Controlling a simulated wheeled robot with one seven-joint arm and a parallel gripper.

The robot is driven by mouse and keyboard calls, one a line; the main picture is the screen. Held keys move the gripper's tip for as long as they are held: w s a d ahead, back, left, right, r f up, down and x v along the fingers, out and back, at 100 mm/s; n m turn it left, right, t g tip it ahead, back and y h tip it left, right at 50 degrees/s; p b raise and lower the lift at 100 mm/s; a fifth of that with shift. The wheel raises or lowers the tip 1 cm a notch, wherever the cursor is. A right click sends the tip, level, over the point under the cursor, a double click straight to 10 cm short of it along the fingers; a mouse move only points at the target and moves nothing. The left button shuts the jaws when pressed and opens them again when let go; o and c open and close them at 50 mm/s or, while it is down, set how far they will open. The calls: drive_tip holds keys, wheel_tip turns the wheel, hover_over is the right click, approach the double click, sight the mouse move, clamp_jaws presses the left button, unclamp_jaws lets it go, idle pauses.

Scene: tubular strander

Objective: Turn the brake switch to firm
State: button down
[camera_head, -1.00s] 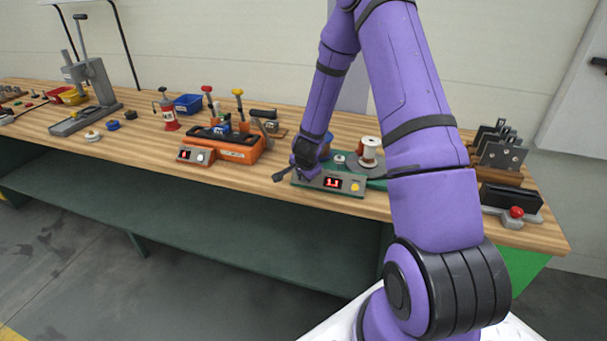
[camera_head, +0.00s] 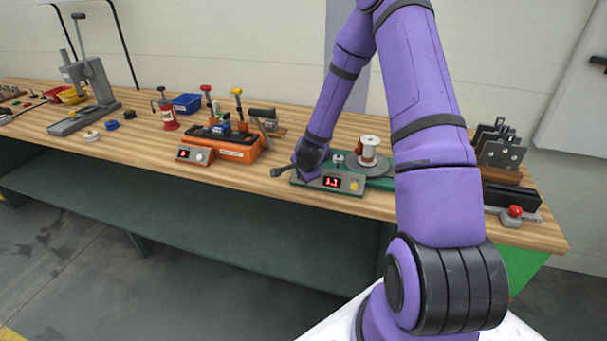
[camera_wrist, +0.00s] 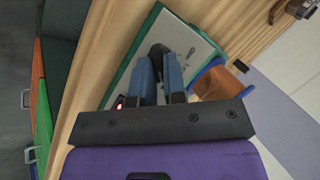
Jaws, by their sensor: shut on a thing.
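The green machine (camera_head: 378,183) with a grey front panel stands at the front of the bench and carries a lit red display (camera_head: 331,182) and a yellow button (camera_head: 355,185). My gripper (camera_head: 302,174) is at the panel's left end. In the wrist view its two blue-grey fingers (camera_wrist: 159,62) are closed around a dark knob-like part (camera_wrist: 158,49), apparently the brake switch, over the grey panel (camera_wrist: 190,42). The fingers hide most of the switch, so its setting and any labels cannot be read.
A spool (camera_head: 369,148) stands behind the panel. A copper spool with blue flanges (camera_wrist: 220,82) is close right of my fingers in the wrist view. An orange device (camera_head: 233,148) stands to the left, a red button box (camera_head: 515,213) to the right.

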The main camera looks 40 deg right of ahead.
drive_tip(key=c, duration=1.2)
unclamp_jaws()
drive_tip(key=shift+v, duration=5.4)
